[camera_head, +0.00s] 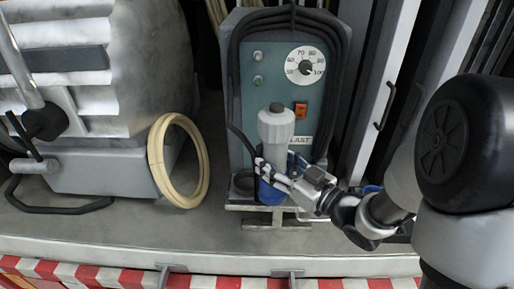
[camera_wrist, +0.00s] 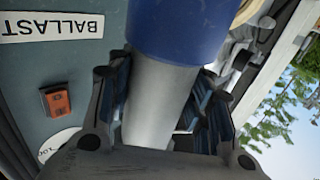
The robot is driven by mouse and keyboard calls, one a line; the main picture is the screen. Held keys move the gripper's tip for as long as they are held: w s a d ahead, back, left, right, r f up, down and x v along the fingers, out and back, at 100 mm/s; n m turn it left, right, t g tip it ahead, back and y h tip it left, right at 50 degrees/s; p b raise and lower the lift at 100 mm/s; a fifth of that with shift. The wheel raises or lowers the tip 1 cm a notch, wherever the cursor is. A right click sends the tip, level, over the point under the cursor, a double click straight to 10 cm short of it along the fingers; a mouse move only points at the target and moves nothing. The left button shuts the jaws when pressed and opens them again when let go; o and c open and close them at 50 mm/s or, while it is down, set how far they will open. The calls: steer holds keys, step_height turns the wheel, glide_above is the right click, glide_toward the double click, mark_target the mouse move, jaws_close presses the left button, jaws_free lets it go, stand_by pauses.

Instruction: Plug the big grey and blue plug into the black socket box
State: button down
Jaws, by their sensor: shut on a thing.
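The big plug (camera_head: 276,126) stands roughly upright in the head view, with its grey body up and its blue end down, in front of a teal cabinet. My gripper (camera_head: 268,172) comes from the right and is shut on the plug's lower grey part, just above the blue end. In the wrist view the plug (camera_wrist: 158,100) lies between both fingers, its blue end at the top of the picture. I cannot make out the black socket box in either view.
The teal cabinet (camera_head: 257,92) carries a dial, an orange switch (camera_head: 300,109), a BALLAST label and a black cable looped over it. A cream hose ring (camera_head: 158,160) leans beside a grey machine (camera_head: 90,140) at left. A red-white striped edge (camera_head: 190,282) runs along the front.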

mark_target(283, 167)
steer(key=p+v, duration=0.1)
steer(key=v, duration=0.6)
steer(key=shift+s+d+r, duration=0.1)
steer(key=shift+s+d, duration=0.05)
steer(key=shift+d, duration=0.05)
steer(key=shift+s+d+r, duration=0.15)
steer(key=shift+s+d, duration=0.05)
steer(key=shift+s, duration=0.05)
steer(key=shift+r+p, duration=0.35)
steer(key=shift+p, duration=0.1)
